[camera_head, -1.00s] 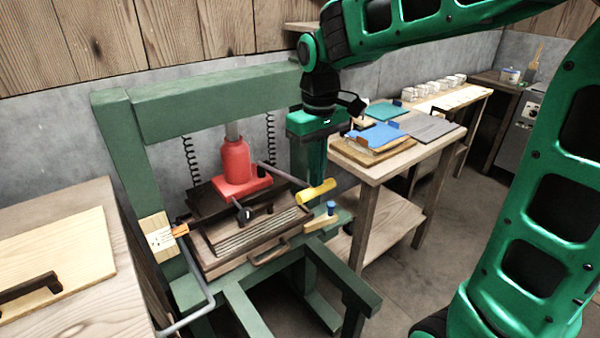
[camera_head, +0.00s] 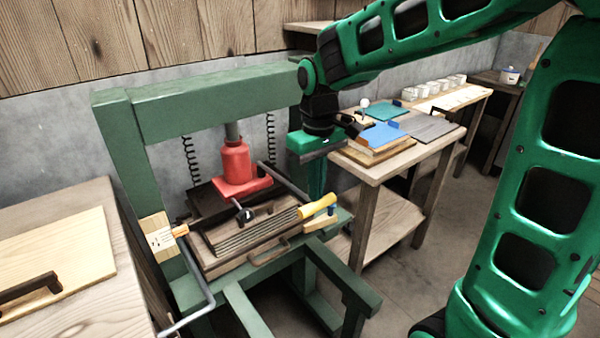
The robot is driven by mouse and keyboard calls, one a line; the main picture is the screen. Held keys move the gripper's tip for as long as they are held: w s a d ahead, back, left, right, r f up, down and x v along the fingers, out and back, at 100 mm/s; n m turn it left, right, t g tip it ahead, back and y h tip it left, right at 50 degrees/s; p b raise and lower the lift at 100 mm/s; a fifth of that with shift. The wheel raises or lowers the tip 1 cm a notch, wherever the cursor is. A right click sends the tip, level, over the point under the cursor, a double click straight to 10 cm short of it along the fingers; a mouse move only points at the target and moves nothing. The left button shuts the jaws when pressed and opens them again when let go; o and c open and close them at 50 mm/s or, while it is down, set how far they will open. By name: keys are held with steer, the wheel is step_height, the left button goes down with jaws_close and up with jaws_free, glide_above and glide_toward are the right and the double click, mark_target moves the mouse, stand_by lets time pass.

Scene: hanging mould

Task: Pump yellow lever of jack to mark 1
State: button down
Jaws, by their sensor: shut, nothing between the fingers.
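The red jack (camera_head: 236,165) stands inside the green press frame (camera_head: 210,103), above a dark plate and a stack of layers. Its lever, a grey rod with a yellow handle (camera_head: 318,206), points out to the front right and slopes down. My gripper (camera_head: 317,194) is shut and empty, pointing down, its tips at or just above the yellow handle; I cannot tell whether they touch. A pale scale board (camera_head: 157,238) is on the left post, with an orange pointer (camera_head: 181,231) at it. Its marks are too small to read.
A wooden table (camera_head: 370,168) with blue and teal pieces stands to the right. A bench (camera_head: 95,205) with a pale board stands at the left. A bent grey bar (camera_head: 200,285) sticks out in front.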

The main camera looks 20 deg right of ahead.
step_height(320, 180, down, 3)
steer(key=shift+r, duration=4.1)
step_height(320, 180, up, 6)
steer(key=shift+f, duration=0.1)
steer(key=s+d+f+m, duration=0.5)
steer(key=s+d, duration=0.4)
steer(key=s, duration=0.3)
steer(key=s+d+f+m, duration=0.5)
steer(key=s+d+f, duration=0.2)
steer(key=s+d, duration=0.2)
steer(key=s, duration=0.2)
steer(key=shift+s+f, duration=0.35)
